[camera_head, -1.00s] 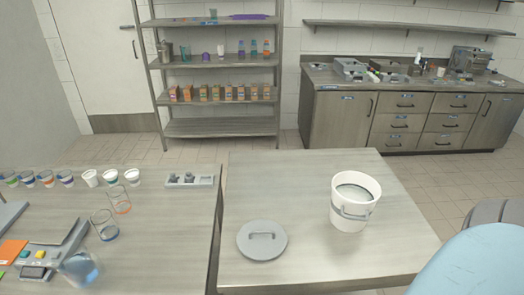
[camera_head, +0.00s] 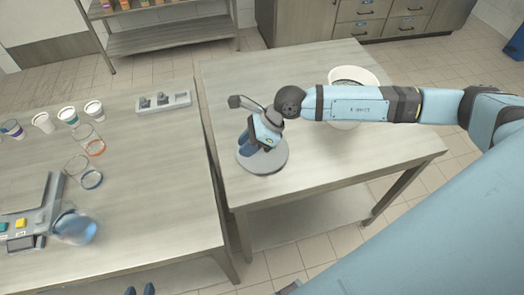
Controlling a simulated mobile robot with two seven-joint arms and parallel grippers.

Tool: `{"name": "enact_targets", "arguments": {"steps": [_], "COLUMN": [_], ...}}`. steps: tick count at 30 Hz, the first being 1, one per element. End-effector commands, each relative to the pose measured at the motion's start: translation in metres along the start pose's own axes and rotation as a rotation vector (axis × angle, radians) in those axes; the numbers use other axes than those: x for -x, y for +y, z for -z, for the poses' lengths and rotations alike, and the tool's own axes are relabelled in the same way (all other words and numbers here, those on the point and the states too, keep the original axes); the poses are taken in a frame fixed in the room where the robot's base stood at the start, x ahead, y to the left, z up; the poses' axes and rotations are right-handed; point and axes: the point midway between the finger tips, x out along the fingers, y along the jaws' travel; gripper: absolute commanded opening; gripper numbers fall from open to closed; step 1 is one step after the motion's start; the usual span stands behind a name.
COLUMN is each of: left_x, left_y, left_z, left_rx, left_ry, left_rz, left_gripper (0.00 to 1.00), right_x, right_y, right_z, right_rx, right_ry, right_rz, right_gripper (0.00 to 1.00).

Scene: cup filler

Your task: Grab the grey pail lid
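The grey pail lid (camera_head: 268,167) lies flat on the right table, near its left edge. My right arm reaches in from the right, with its gripper (camera_head: 256,147) pointing down over the lid. The gripper covers the lid's middle and hides its handle, so I cannot tell whether the fingers are open or shut on it. The white pail (camera_head: 371,76) stands behind my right forearm, mostly hidden. Two dark fingertips of my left gripper (camera_head: 140,290) show at the bottom edge, apart with nothing visible between them.
The left table (camera_head: 150,210) holds white cups, clear beakers (camera_head: 77,172), a blue-filled vessel (camera_head: 74,228), a scale-like device and a grey holder (camera_head: 163,102). A gap separates the two tables. The front right of the right table (camera_head: 350,165) is clear.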

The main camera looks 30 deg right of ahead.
Motion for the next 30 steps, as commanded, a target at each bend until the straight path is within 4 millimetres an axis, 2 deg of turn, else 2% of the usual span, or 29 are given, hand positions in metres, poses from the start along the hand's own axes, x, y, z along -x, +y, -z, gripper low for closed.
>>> {"name": "enact_targets", "arguments": {"steps": [1, 3, 6, 9, 11, 21, 30], "left_x": [-0.001, -0.001, -0.001, 0.0, 0.001, 0.005, 0.01], "left_y": [0.001, 0.001, 0.001, 0.001, 0.001, -0.002, -0.004], "left_z": [-0.002, -0.004, -0.005, -0.004, -0.002, 0.007, 0.015], "left_rx": [0.001, 0.001, 0.001, 0.001, 0.001, -0.001, -0.003], "left_ry": [-0.001, -0.003, -0.004, -0.005, -0.005, -0.001, 0.0], "left_rz": [-0.001, -0.002, -0.002, -0.002, -0.002, 0.004, 0.009], "left_gripper": [0.38, 0.38, 0.38, 0.38, 0.38, 0.38, 0.38], "right_x": [0.015, 0.032, 0.048, 0.052, 0.046, -0.012, -0.036], "right_y": [-0.021, -0.041, -0.059, -0.068, -0.071, -0.086, -0.09], "right_z": [0.013, 0.027, 0.04, 0.046, 0.049, 0.065, 0.071], "right_rx": [0.076, 0.151, 0.215, 0.241, 0.245, 0.243, 0.243], "right_ry": [0.084, 0.181, 0.271, 0.311, 0.318, 0.315, 0.314], "right_rz": [0.065, 0.13, 0.189, 0.214, 0.218, 0.217, 0.216], "right_gripper": [0.24, 0.24, 0.24, 0.24, 0.24, 0.24, 0.24]}}
